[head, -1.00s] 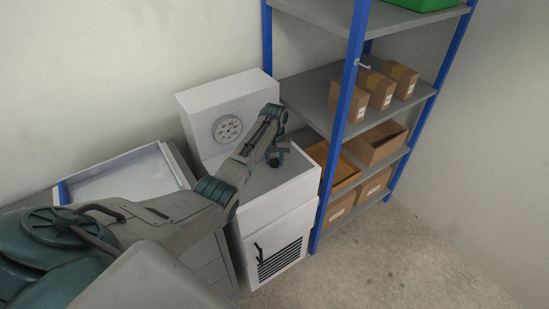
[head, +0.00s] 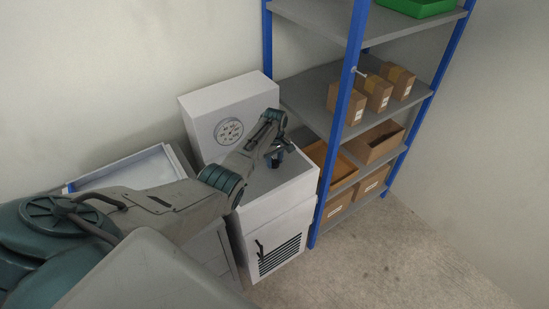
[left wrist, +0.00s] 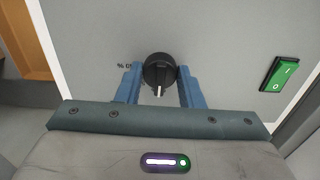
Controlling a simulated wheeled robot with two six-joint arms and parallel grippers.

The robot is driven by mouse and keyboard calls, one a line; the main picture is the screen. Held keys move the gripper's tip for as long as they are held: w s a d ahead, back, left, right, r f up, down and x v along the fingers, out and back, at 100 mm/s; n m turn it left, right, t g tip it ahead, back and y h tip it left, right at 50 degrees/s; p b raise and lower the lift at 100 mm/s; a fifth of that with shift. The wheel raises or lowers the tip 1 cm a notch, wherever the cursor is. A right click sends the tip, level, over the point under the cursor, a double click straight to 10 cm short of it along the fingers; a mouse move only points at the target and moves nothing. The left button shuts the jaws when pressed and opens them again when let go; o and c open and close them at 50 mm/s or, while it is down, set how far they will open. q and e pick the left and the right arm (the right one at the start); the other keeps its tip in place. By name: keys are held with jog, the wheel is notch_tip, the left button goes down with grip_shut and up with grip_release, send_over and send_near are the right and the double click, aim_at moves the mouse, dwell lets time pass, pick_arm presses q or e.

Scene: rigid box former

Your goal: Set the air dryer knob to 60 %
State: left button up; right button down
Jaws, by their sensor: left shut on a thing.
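The air dryer (head: 270,215) is a white cabinet with a grey top, standing left of the shelf in the head view. Its black round knob (left wrist: 159,70) shows in the left wrist view, with a white pointer line toward the bottom of the picture. Part of a printed "%" label (left wrist: 125,66) shows left of the knob, cut off by a finger. My left gripper (left wrist: 160,84) has its two blue fingers on either side of the knob, shut on it. In the head view my left gripper (head: 278,155) is over the dryer's top. My right gripper is not in view.
A green switch (left wrist: 279,74) is right of the knob in the left wrist view. A blue-posted shelf (head: 345,115) with cardboard boxes stands right of the dryer. A white tray-like top (head: 130,170) lies to the left. Open floor (head: 400,260) is at front right.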

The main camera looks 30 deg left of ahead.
aim_at(274, 160)
pick_arm(q)
jog(key=shift+n, duration=0.4)
jog(key=shift+r, duration=0.1)
jog(key=o, duration=1)
notch_tip(274, 160, up, 11)
jog(key=b, duration=0.1)
dwell(0.3)
